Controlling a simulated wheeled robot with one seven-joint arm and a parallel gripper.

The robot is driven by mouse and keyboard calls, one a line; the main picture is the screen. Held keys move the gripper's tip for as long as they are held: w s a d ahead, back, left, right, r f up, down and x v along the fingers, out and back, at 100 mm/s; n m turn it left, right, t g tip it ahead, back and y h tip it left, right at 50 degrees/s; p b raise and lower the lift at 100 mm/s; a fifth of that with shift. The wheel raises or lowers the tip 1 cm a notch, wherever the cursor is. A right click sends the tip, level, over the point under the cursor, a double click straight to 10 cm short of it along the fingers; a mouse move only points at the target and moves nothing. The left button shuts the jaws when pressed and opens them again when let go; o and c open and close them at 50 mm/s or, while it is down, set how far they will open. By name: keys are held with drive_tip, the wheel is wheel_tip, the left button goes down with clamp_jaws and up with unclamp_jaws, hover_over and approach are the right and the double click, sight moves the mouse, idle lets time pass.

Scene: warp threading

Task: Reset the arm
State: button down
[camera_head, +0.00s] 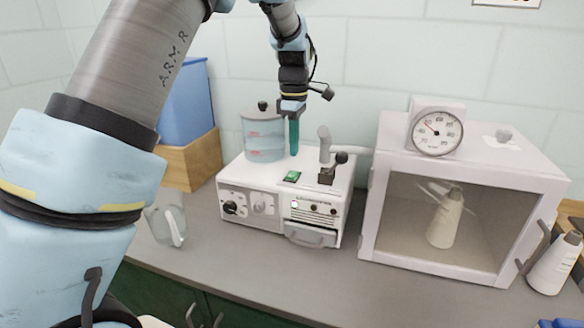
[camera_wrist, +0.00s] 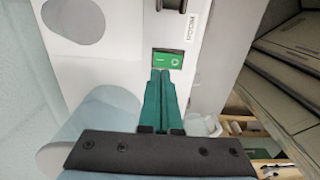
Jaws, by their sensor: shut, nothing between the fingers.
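My arm reaches in from the upper left in the head view. My gripper (camera_head: 294,150) points straight down above the back part of a white machine (camera_head: 262,190), beside a clear lidded jar (camera_head: 264,138). Its teal fingers are together and hold nothing. In the wrist view my gripper (camera_wrist: 161,75) has its fingertips close to a green rocker switch (camera_wrist: 167,59) in the picture; I cannot tell whether they touch it. The head view shows the green switch (camera_head: 292,177) on the machine's top, in front of the fingers.
Farther right stands a white chamber (camera_head: 372,215) with a gauge (camera_head: 436,132) on top and a bottle (camera_head: 445,220) inside. A blue bin (camera_head: 187,105) is at left. The grey counter front (camera_head: 330,275) is clear.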

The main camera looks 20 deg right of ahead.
wheel_tip(320, 180, up, 2)
drive_tip(key=shift+p, duration=0.6)
drive_tip(key=a+f+m+b, duration=0.25)
drive_tip(key=a+m, duration=0.25)
drive_tip(key=a, duration=1.7)
drive_tip(key=s+a+f+m, duration=0.2)
drive_tip(key=s+a, duration=0.3)
drive_tip(key=a, duration=0.2)
drive_tip(key=s+a+f+m+t, duration=0.1)
drive_tip(key=s+a+m, duration=0.2)
drive_tip(key=s+a, duration=0.3)
drive_tip(key=shift+a+f+m+t, duration=0.3)
drive_tip(key=shift+a+f, duration=0.1)
drive_tip(key=shift+a, duration=0.45)
